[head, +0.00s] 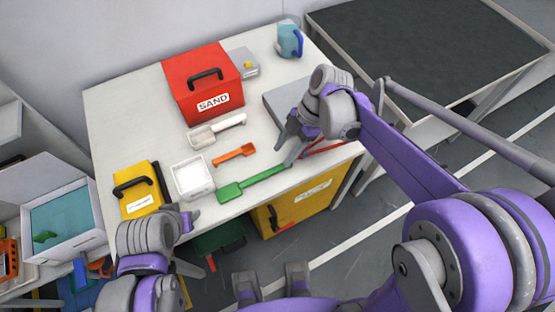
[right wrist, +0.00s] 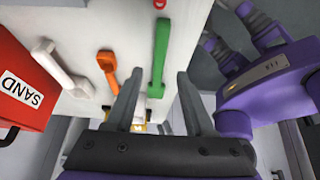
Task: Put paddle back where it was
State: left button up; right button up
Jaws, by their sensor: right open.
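Several paddle-like tools lie on the white table. The green paddle (head: 250,184) lies along the front edge, its handle pointing toward my right gripper. An orange paddle (head: 233,154) and a white scoop (head: 217,130) lie behind it. A red tool (head: 325,147) is partly hidden by my right gripper (head: 283,151). That gripper is open and empty over the table's front right. In the right wrist view, its fingers (right wrist: 156,85) are apart, with the green paddle (right wrist: 160,50) showing beyond and between them. My left gripper (head: 190,220) is near the yellow case; its jaws are unclear.
A red SAND box (head: 203,86) stands at the back. A white tray (head: 192,178) and a yellow case (head: 137,189) are at front left. A grey slab (head: 286,100) and blue jug (head: 290,40) are at right. Bare tabletop lies at back left.

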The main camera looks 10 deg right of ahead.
jog(key=s+v, duration=0.1)
jog(key=v, duration=0.4)
jog(key=s+d+f+m+t+h, duration=0.2)
jog(key=s+m, duration=0.4)
jog(key=m, duration=0.4)
jog(key=s+d+f+m+t+h, duration=0.3)
jog(key=s+m, duration=0.3)
jog(key=m, duration=0.5)
jog(key=shift+s+d+m+t, duration=0.3)
jog(key=shift+d+t, duration=0.45)
jog(key=shift+t, duration=0.15)
jog(key=shift+w+a+f, duration=0.1)
